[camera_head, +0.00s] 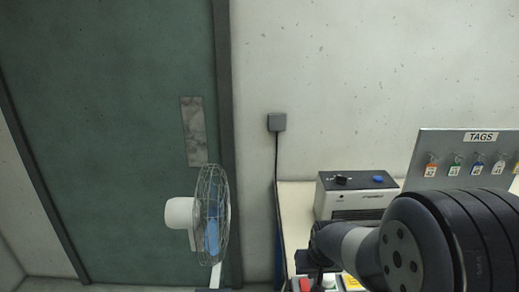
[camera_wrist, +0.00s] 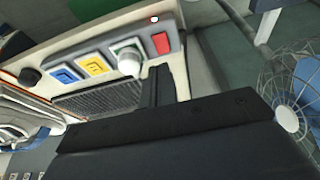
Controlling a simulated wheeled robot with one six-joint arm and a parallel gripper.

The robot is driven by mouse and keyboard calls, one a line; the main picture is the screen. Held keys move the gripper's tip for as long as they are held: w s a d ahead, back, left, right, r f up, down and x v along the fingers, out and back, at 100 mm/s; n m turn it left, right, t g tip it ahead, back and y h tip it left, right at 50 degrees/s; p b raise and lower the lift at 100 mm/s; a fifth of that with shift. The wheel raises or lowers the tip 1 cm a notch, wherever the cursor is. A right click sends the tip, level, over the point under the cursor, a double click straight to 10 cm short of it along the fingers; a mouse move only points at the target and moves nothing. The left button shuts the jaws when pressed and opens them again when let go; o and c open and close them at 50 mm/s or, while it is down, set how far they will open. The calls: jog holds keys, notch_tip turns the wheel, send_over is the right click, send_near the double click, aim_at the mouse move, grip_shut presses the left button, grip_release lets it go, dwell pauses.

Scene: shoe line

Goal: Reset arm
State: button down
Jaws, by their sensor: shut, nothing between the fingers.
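My arm (camera_head: 400,245) reaches in from the lower right of the head view, over the table. My gripper (camera_wrist: 160,82) shows in the wrist view with its dark fingers together and nothing between them. The fingertips point toward a button panel (camera_wrist: 105,62); I cannot tell whether they touch it. The panel carries a blue button (camera_wrist: 65,75), a yellow button (camera_wrist: 93,64), a white knob on a green base (camera_wrist: 128,60) and a red button (camera_wrist: 161,43).
A wire-caged fan (camera_head: 212,215) stands left of the table (camera_head: 293,210). A white box with a dark knob and blue button (camera_head: 355,195) sits at the table's back. A tag board (camera_head: 440,150) stands at right. A green door (camera_head: 110,120) is at left.

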jog(key=x, duration=0.6)
jog(key=shift+w+f, duration=0.25)
jog(key=shift+w, duration=0.05)
jog(key=shift+w+g+b, duration=0.25)
jog(key=shift+g+b, duration=0.05)
jog(key=shift+b, duration=0.4)
jog(key=shift+r, duration=0.1)
jog(key=shift+r, duration=0.1)
jog(key=shift+s+r+p, duration=0.1)
jog(key=shift+p, duration=0.45)
